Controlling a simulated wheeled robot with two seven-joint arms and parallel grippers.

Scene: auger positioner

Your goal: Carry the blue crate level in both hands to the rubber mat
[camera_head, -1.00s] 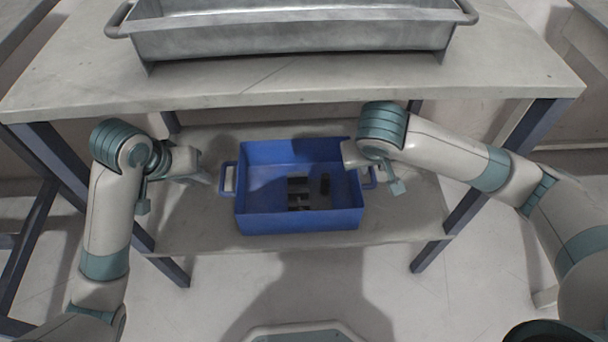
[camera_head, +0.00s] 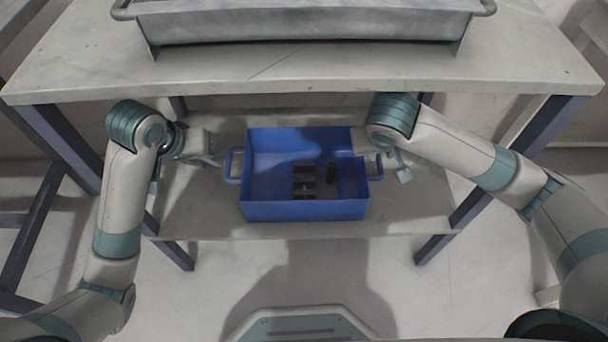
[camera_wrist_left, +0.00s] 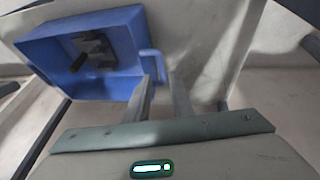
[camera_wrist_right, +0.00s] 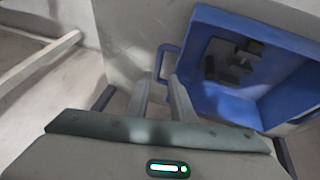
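The blue crate (camera_head: 305,210) sits upright on the lower shelf under the table, with dark parts (camera_head: 305,180) inside. My left gripper (camera_head: 218,161) is open at the crate's left handle (camera_head: 232,166). In the left wrist view this handle (camera_wrist_left: 152,62) shows just beyond the parted fingertips (camera_wrist_left: 165,78). My right gripper (camera_head: 384,160) is open at the right handle (camera_head: 377,167). In the right wrist view that handle (camera_wrist_right: 163,58) shows at the parted fingertips (camera_wrist_right: 164,80). I cannot tell whether either handle lies between the fingers. No rubber mat is in view.
The tabletop (camera_head: 300,75) overhangs the crate and carries a grey metal trough (camera_head: 305,27). Dark blue table legs (camera_head: 60,140) stand on both sides. The lower shelf (camera_head: 215,215) has bare room around the crate, and the floor (camera_head: 400,295) in front is clear.

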